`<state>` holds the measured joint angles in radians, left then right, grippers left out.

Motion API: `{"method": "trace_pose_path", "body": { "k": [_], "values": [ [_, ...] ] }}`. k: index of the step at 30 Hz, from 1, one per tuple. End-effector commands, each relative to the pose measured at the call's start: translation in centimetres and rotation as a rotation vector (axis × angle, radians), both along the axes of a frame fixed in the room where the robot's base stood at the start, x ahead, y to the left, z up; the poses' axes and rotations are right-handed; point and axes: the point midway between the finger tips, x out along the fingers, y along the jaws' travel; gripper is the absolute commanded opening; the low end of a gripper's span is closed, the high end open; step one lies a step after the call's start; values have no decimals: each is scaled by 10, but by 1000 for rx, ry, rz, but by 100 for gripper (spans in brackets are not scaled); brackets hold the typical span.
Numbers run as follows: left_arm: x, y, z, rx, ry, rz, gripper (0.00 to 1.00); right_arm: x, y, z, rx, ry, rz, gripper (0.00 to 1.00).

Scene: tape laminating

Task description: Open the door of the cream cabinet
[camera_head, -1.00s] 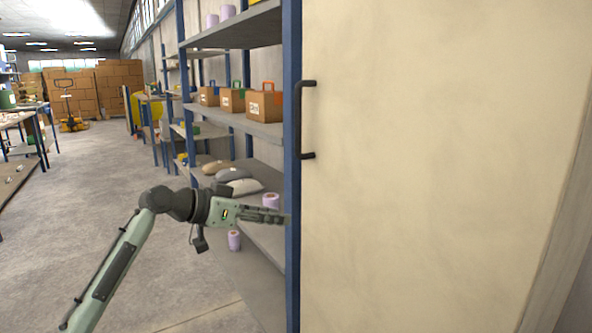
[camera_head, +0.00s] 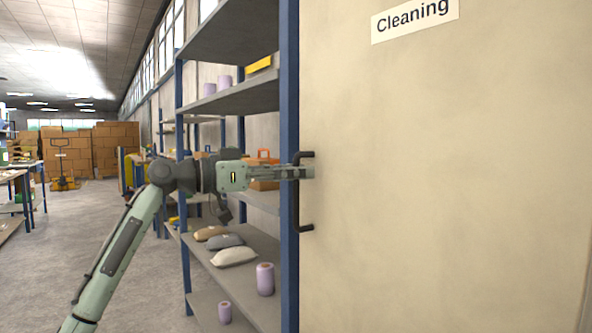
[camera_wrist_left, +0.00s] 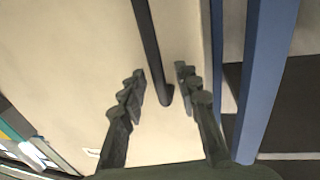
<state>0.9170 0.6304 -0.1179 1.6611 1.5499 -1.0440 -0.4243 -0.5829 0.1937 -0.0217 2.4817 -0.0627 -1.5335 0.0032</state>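The cream cabinet door (camera_head: 450,170) fills the right of the head view and looks shut, with a "Cleaning" sign near its top. Its dark vertical bar handle (camera_head: 298,212) is near the left edge. My left gripper (camera_head: 308,172) is at the upper part of the handle and overlaps it in the picture. In the left wrist view the two fingers (camera_wrist_left: 160,76) are spread apart, with the end of the handle (camera_wrist_left: 151,40) between them. I cannot tell if either finger touches it. My right gripper is in neither view.
The floor (camera_head: 85,235) at left is open. Stacked boxes (camera_head: 118,148) stand far back.

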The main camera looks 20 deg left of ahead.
Motion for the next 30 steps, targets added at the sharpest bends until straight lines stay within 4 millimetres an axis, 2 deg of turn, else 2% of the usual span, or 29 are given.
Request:
{"method": "trace_pose_path", "body": {
  "k": [9, 17, 30],
  "values": [
    [2, -2, 0, 0, 0, 1, 31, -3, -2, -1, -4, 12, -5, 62],
    [2, -2, -1, 0, 0, 1, 0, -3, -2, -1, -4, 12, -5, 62],
    [2, -2, 0, 0, 0, 1, 0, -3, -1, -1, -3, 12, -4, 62]
  ]
}}
